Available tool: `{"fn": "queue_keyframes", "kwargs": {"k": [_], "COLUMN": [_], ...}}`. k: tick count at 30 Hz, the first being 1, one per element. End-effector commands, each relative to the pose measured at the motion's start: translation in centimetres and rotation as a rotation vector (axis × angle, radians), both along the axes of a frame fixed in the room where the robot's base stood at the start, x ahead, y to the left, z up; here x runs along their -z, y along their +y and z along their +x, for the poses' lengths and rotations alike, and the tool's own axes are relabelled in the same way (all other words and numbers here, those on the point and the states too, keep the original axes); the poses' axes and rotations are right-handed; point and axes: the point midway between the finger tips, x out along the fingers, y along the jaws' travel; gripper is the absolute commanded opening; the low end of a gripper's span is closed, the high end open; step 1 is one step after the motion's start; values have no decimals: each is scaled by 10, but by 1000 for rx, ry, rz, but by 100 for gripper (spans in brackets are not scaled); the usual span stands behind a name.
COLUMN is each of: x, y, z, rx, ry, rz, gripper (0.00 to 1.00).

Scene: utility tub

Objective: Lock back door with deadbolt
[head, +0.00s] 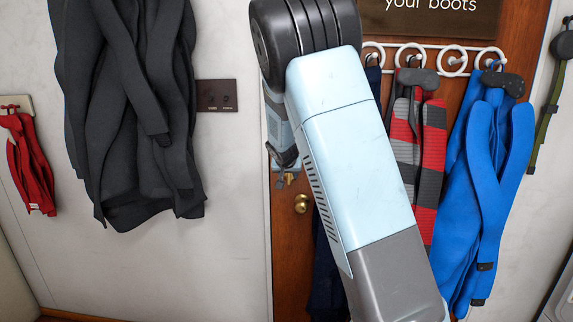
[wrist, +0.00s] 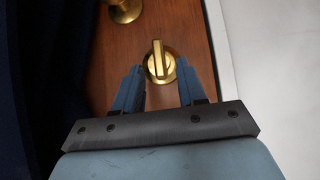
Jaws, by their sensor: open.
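The deadbolt's brass thumb-turn (wrist: 159,60) is on a round plate on the brown wooden door (wrist: 185,20). Its raised bar stands nearly upright in the wrist view. My gripper (wrist: 160,70) is open, with one blue finger on each side of the thumb-turn. I cannot tell whether either finger touches it. In the head view my gripper (head: 283,172) is at the door's left edge, just above the brass doorknob (head: 301,203). The deadbolt is mostly hidden there behind the gripper. The doorknob also shows at the top of the wrist view (wrist: 124,10).
Dark fabric (wrist: 40,80) hangs left of my gripper in the wrist view. In the head view, a white hook rack (head: 455,60) holds a red-and-grey striped garment (head: 433,160) and a blue garment (head: 487,190). Dark coats (head: 125,110) hang on the left wall.

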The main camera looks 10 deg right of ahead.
Motion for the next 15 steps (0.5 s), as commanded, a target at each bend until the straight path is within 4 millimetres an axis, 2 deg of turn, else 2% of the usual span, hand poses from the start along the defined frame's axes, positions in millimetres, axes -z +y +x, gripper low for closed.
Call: {"fn": "queue_keyframes", "kwargs": {"k": [15], "x": [-44], "y": [16], "z": [-42], "rx": [-3], "ry": [-1], "rz": [1], "gripper": [40]}}
